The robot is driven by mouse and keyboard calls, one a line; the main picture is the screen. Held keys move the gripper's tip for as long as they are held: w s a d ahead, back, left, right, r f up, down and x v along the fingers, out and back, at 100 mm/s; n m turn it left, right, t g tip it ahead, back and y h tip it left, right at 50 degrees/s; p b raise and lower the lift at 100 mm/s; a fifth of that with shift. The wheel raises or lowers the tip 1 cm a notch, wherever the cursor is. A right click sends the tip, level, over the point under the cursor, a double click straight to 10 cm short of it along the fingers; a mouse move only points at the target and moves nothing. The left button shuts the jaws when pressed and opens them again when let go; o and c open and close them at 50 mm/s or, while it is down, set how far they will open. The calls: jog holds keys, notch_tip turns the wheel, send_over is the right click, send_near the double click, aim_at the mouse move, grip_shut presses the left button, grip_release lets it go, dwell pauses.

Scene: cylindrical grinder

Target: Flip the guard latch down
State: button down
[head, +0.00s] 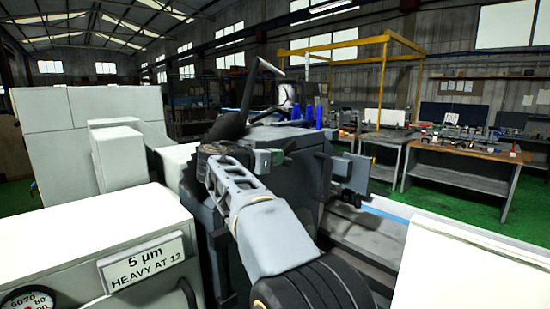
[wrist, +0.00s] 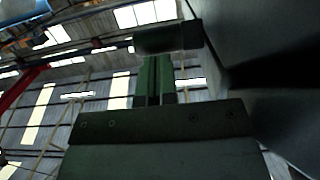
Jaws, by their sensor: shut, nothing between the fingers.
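In the head view my gripper (head: 280,157) is at the end of my arm, beside the dark grey machine housing (head: 305,155). In the wrist view its two greenish fingers (wrist: 154,80) are together with nothing between them. A dark block (wrist: 168,38) shows just beyond the fingertips; I cannot tell whether they touch it. I cannot make out the guard latch for certain. A dark upright lever with a bent grey bar (head: 248,90) rises behind my gripper in the head view. My arm hides part of the housing.
A white machine cabinet (head: 85,235) with a label plate and gauge stands at the left front. A large dark surface (wrist: 280,60) is close at the right in the wrist view. Workbenches (head: 463,155) stand farther right on green floor.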

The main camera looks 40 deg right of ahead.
jog(key=shift+d+f+b, duration=0.1)
jog(key=shift+f+b, duration=0.5)
jog(key=shift+b, duration=0.6)
jog(key=shift+r, duration=0.1)
jog(key=s+a+r+b, duration=0.1)
jog(key=a+r, duration=0.2)
jog(key=a, duration=0.9)
jog(key=shift+s+a, duration=0.3)
jog(key=shift+s, duration=0.05)
